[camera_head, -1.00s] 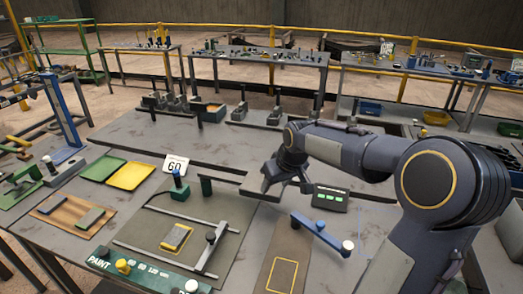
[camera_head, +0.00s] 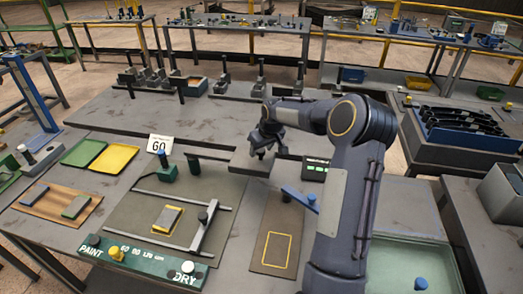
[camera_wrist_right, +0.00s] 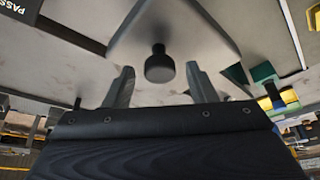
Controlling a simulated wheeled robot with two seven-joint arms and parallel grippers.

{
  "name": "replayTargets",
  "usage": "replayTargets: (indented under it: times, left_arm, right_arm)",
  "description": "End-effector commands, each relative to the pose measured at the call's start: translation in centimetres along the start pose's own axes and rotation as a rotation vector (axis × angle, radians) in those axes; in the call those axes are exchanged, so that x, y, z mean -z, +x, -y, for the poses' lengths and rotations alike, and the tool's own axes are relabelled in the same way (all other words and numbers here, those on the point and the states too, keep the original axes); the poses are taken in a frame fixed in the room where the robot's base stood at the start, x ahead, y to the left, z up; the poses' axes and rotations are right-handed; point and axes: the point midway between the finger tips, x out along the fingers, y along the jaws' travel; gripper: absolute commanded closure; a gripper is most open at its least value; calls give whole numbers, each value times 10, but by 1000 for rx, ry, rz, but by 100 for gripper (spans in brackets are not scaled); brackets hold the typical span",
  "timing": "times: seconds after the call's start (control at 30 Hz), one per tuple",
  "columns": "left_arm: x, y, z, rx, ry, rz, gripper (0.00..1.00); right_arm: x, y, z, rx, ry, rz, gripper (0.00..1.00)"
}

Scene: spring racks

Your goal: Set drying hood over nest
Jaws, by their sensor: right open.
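A grey metal hood (camera_head: 240,163) with sloping sides appears under my right gripper (camera_head: 263,151); the gripper hides part of it in the head view. In the right wrist view, its pale faces (camera_wrist_right: 205,35) fill the upper middle and its black knob (camera_wrist_right: 159,64) shows between the fingers. My right gripper (camera_wrist_right: 160,80) is open with a finger on each side of the knob; I cannot tell whether they touch it. A yellow-framed nest (camera_head: 167,219) holding a small grey-and-yellow piece lies on the dark mat. My left gripper is out of view.
Metal rails (camera_head: 205,228) flank the nest. An empty yellow outline (camera_head: 277,250) lies right of it, with a blue-handled lever (camera_head: 300,198) nearby. A PAINT/DRY panel (camera_head: 140,262) stands in front. A sign (camera_head: 159,145) and green block (camera_head: 166,172) stand behind the nest.

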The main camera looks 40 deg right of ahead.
Motion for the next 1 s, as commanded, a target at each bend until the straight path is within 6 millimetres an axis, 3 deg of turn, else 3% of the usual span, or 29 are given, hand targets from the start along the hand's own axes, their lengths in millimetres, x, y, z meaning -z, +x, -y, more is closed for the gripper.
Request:
replayTargets:
  times: [0.23, 0.6, 0.83, 1.0]
  left_arm:
    - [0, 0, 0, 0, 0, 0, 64]
    - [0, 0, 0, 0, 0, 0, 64]
    - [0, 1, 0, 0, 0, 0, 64]
    - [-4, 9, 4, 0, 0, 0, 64]
  right_arm:
    - [0, 0, 0, 0, -1, -1, 52]
    - [0, 0, 0, 0, -1, -1, 100]
    - [1, 0, 3, -1, 0, -1, 100]
    - [5, 4, 20, -7, 13, 0, 100]
